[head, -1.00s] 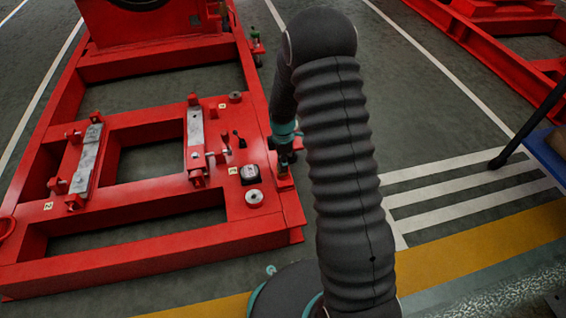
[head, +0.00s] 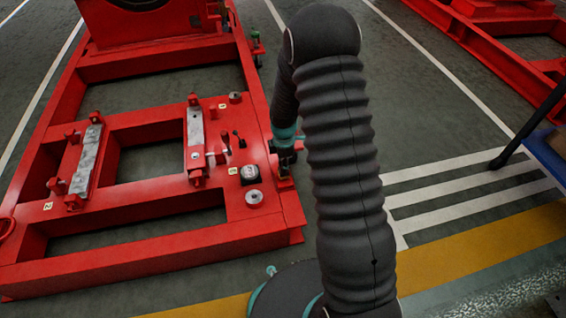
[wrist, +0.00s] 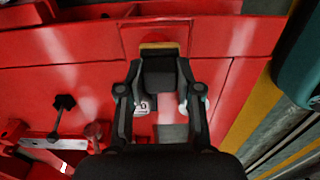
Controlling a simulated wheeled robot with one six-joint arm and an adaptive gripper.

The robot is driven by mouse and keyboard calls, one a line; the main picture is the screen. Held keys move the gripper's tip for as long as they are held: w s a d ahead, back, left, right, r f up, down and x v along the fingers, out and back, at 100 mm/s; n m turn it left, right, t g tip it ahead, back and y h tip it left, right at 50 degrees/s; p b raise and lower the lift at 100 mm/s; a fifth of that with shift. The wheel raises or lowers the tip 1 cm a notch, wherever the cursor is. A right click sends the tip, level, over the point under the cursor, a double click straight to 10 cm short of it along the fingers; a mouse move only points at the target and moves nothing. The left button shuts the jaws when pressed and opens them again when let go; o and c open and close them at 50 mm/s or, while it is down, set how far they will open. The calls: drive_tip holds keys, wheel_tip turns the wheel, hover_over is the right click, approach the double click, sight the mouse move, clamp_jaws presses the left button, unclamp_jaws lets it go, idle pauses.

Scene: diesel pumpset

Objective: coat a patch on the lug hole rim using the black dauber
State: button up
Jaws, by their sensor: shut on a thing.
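My gripper (wrist: 158,82) is shut on the black dauber (wrist: 160,78), whose dark block sits between the fingers in the wrist view. A tan strip at its far end lies against or just above the red lug area (wrist: 155,29) at the frame's edge; I cannot tell if they touch. In the head view my gripper (head: 284,163) is beside the right edge of the red frame, over the lug (head: 286,184). The lug hole and its rim are hidden, and no coated patch can be made out.
The red pumpset frame (head: 140,242) carries two grey-topped rails (head: 87,160), (head: 195,128), a black square part (head: 250,174), a round metal post (head: 254,197) and small levers (head: 226,142). Open floor with white stripes (head: 450,190) lies to the right.

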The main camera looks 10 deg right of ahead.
drive_tip(key=shift+s, duration=0.55)
drive_tip(key=shift+w, duration=0.15)
drive_tip(key=shift+w+r, duration=0.1)
drive_tip(key=shift+w, duration=0.3)
drive_tip(key=shift+w+f, duration=0.2)
drive_tip(key=shift+w, duration=0.85)
drive_tip(key=shift+a+r, duration=0.1)
drive_tip(key=shift+a, duration=0.05)
drive_tip(key=shift+s, duration=0.1)
drive_tip(key=shift+s, duration=0.45)
drive_tip(key=shift+s, duration=0.1)
